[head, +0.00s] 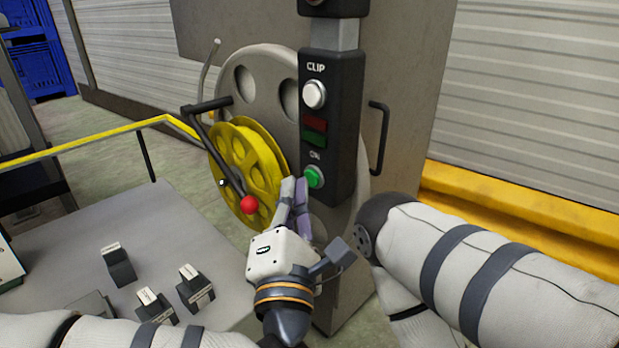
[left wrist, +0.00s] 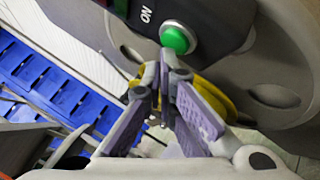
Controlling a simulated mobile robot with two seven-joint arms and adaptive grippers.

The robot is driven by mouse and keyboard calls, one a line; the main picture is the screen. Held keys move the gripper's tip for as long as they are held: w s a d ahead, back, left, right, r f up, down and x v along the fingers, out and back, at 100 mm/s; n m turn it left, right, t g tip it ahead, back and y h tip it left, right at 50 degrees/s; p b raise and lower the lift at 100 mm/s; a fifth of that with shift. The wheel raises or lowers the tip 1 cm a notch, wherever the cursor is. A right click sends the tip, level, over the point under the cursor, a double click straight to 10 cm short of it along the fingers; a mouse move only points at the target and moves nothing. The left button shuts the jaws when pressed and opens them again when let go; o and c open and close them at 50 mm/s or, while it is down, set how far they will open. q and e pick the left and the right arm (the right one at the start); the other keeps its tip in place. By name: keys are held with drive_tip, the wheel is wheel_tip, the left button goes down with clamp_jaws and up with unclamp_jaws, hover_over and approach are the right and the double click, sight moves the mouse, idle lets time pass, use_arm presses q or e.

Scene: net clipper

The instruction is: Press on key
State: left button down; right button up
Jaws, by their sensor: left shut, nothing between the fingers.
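The green ON key (head: 314,177) is a round button low on a dark control panel (head: 342,135). It also shows in the left wrist view (left wrist: 178,39), just beyond the fingertips. My left gripper (head: 294,184) is shut and empty, its fingertips just left of and slightly below the green key in the head view. In the left wrist view the fingers (left wrist: 161,72) meet close below the key; I cannot tell whether they touch it. My right gripper is not in view.
A white CLIP button (head: 314,94) and red and green indicators (head: 315,130) sit above the key. A yellow wheel (head: 243,165) and a crank with a red knob (head: 249,204) stand left of the panel. A grey table (head: 160,225) holds several small blocks.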

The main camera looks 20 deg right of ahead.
use_arm(q)
drive_tip(key=shift+w+d, duration=0.15)
drive_tip(key=shift+d, duration=0.25)
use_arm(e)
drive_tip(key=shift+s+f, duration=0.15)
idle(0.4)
use_arm(q)
drive_tip(key=shift+s+a, duration=0.3)
drive_tip(key=shift+a, duration=0.5)
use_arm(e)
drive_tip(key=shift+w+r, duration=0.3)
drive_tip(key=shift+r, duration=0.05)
use_arm(q)
drive_tip(key=a, duration=0.1)
drive_tip(key=s+a+p, duration=0.1)
drive_tip(key=a, duration=0.2)
drive_tip(key=shift+s+a+p, duration=0.35)
drive_tip(key=shift+p, duration=0.05)
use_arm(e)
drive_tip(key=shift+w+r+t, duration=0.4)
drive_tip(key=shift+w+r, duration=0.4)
